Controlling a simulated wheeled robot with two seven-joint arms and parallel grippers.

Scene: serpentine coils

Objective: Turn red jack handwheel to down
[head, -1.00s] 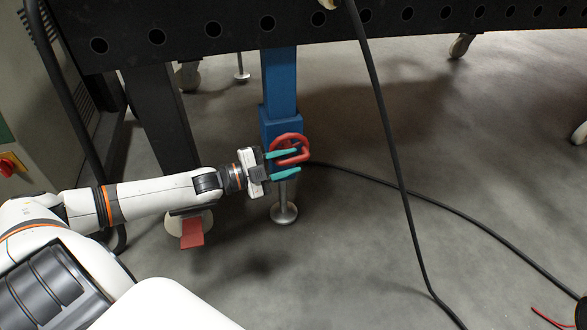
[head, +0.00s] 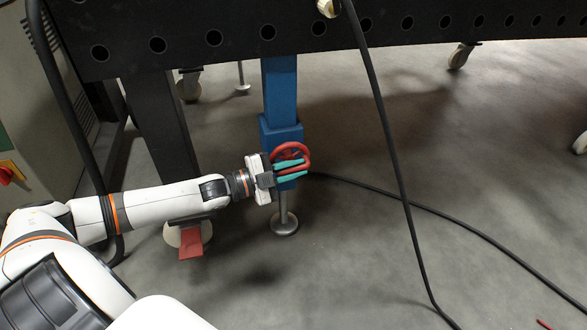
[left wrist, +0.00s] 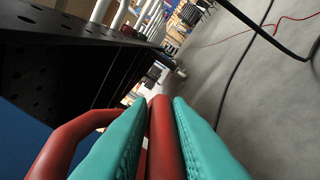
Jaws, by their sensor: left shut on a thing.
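The red jack handwheel (head: 304,152) sits on the front of the blue jack leg (head: 281,95) under the dark perforated table. My left gripper (head: 291,168) reaches it from the left, and its teal fingers are shut on the wheel's rim. In the left wrist view the red rim (left wrist: 162,130) runs between the two teal fingers (left wrist: 160,140), with another part of the wheel curving off to the left. The fingers hide part of the wheel in the head view. My right gripper is not in view.
The dark table edge (head: 214,38) spans the top. A black cable (head: 385,130) hangs down right of the jack, and another lies on the floor. A red caster pedal (head: 190,244) is below my left forearm. Open grey floor (head: 330,260) lies to the right.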

